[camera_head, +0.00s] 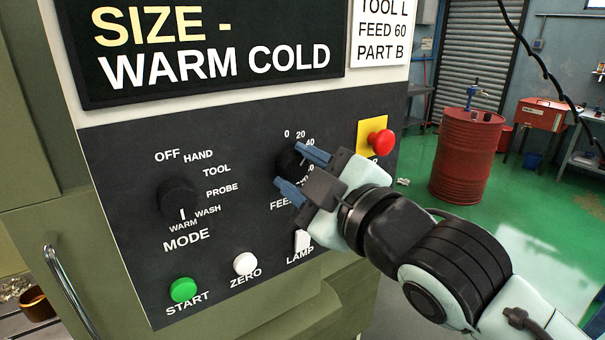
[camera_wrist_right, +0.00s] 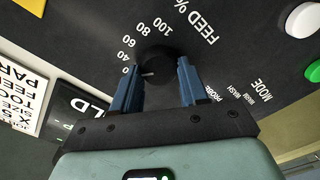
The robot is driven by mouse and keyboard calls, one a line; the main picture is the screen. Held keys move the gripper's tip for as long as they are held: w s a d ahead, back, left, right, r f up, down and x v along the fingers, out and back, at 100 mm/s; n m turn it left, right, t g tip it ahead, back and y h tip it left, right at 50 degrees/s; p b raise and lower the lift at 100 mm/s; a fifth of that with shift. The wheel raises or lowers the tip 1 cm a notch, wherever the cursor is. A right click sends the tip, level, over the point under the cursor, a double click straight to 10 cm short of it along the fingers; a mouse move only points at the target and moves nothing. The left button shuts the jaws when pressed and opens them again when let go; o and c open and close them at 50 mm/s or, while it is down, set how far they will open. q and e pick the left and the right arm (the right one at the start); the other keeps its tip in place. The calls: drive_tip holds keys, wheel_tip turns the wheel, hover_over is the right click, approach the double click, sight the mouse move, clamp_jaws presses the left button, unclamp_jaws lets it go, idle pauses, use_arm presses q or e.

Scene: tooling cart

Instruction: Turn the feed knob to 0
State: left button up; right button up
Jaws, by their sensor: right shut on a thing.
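The black feed knob (camera_head: 288,161) is on the dark control panel (camera_head: 130,160), below the labels 0, 20 and 40. My right gripper (camera_head: 287,164) has its blue fingers on either side of the knob and is shut on it. In the right wrist view the knob (camera_wrist_right: 156,66) sits between the fingertips of the right gripper (camera_wrist_right: 157,72). The knob's white mark points left in that view, toward the low end of the scale. A finger partly covers the lowest labels there, so the exact setting is hard to tell. My left gripper is not in view.
The mode knob (camera_head: 179,198) is to the left on the panel. A red button (camera_head: 380,141) on a yellow plate is close to the right gripper. Green start (camera_head: 183,290), white zero (camera_head: 245,263) and white lamp (camera_head: 302,240) buttons are below. A red drum (camera_head: 465,158) stands behind.

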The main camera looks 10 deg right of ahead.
drive_tip(key=n, duration=0.3)
drive_tip(key=shift+n, duration=0.4)
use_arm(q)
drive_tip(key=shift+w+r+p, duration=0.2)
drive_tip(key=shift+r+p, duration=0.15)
use_arm(e)
drive_tip(key=shift+n, duration=1.9)
drive_tip(key=shift+f, duration=0.1)
drive_tip(key=o, duration=1)
drive_tip(key=shift+s, duration=0.1)
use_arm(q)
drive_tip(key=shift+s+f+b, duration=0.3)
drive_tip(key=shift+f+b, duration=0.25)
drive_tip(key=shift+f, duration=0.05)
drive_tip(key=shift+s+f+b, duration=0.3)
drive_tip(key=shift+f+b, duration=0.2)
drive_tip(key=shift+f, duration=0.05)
use_arm(e)
drive_tip(key=v, duration=1.3)
drive_tip(key=shift+s, duration=0.15)
